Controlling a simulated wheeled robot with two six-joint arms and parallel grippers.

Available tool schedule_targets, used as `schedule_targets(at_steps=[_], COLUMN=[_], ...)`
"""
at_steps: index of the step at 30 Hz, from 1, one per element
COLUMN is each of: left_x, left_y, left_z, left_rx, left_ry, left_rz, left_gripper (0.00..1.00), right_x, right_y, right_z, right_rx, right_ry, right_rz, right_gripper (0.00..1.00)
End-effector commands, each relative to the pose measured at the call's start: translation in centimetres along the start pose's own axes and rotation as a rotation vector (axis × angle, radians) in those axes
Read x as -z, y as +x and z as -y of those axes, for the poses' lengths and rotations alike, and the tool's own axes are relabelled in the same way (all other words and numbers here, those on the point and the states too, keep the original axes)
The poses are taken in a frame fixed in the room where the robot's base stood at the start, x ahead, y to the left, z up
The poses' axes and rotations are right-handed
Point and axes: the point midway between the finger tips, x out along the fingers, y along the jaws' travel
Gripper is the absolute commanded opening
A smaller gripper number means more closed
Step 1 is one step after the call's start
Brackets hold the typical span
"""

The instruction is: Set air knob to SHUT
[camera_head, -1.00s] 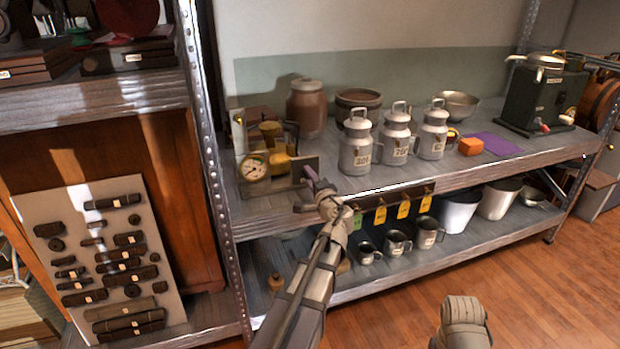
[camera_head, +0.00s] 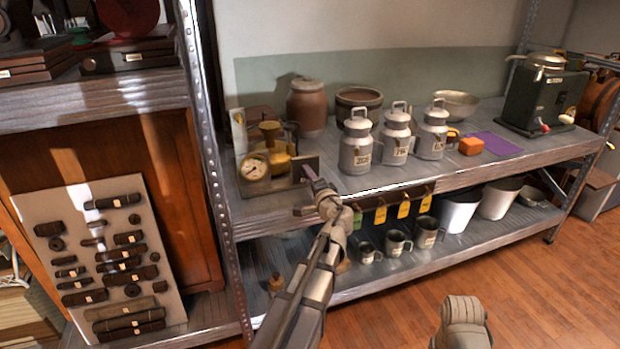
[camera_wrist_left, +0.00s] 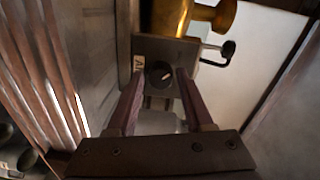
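The air knob (camera_wrist_left: 160,75) is a round dark knob with a pale pointer line, on a grey plate in the left wrist view. The line slants toward the upper right. A partly hidden label (camera_wrist_left: 138,66) starting "AI" is left of it. My left gripper (camera_wrist_left: 160,82) is open, its two fingers on either side of the knob; contact cannot be told. In the head view my left gripper (camera_head: 305,188) is at the right end of the brass apparatus (camera_head: 279,161) with a round gauge (camera_head: 255,166). The knob is hard to make out there.
Labelled metal cans (camera_head: 360,152) stand on the shelf just right of my left gripper. Yellow tags (camera_head: 404,209) hang from the shelf's front edge, with metal mugs (camera_head: 397,243) below. A metal upright (camera_head: 203,130) stands left of the apparatus.

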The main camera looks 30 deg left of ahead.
Motion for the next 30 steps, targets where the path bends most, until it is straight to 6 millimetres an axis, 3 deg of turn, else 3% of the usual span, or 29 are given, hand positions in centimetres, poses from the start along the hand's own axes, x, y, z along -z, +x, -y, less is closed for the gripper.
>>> schedule_targets(at_steps=[4,12,24,30], left_x=[0.0,0.1,-0.1,0.0], left_y=[0.0,-0.2,-6.2,-7.7], left_z=[0.0,0.1,0.1,0.0], left_rx=[0.001,0.001,0.001,0.001], left_ry=[0.002,0.003,0.003,0.002], left_rz=[-0.001,-0.002,-0.003,-0.001], left_gripper=[0.68,0.68,0.68,0.68], right_x=[0.0,0.0,0.0,0.0], right_y=[0.0,0.0,-0.3,-0.3], right_z=[0.0,0.0,0.0,0.0], right_rx=[0.000,0.000,0.000,0.001], right_ry=[0.000,0.000,0.000,0.000], right_rz=[0.000,0.000,0.000,0.000], right_gripper=[0.50,0.50,0.50,0.50])
